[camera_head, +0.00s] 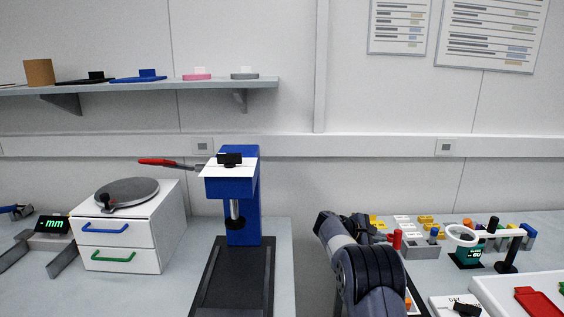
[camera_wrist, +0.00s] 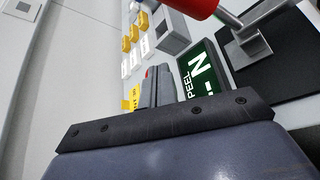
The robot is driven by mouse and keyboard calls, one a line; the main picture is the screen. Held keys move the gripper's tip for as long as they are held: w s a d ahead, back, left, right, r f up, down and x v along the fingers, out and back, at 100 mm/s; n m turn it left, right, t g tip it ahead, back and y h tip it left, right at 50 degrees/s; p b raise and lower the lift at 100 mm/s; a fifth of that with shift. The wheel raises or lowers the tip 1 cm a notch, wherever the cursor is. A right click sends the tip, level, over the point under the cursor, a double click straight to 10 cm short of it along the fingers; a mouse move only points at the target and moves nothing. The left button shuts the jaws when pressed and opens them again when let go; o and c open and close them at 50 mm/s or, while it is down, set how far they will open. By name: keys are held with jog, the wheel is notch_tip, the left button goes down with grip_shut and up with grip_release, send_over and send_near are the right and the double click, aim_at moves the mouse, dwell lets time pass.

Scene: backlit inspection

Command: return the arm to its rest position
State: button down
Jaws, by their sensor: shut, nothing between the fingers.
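My arm rises from the lower edge in the head camera view, bent over the gap and the left end of the right-hand bench. My gripper shows in the wrist view (camera_wrist: 158,74), with its two grey fingers together and nothing between them. In the head view my own arm links mostly hide the gripper. The wrist view is tilted, with the bench things beyond the fingertips.
The right bench holds yellow and white blocks (camera_head: 403,222), a teal-labelled holder (camera_head: 467,250) and a white tray (camera_head: 492,291). A blue press (camera_head: 246,213) and white drawer unit (camera_head: 118,258) stand on the left bench. A wall shelf (camera_head: 190,87) is above. A gap separates the benches.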

jog(key=shift+w+f+p, duration=0.1)
jog(key=shift+f+p, duration=0.15)
jog(key=shift+p, duration=0.25)
jog(key=shift+f, duration=0.1)
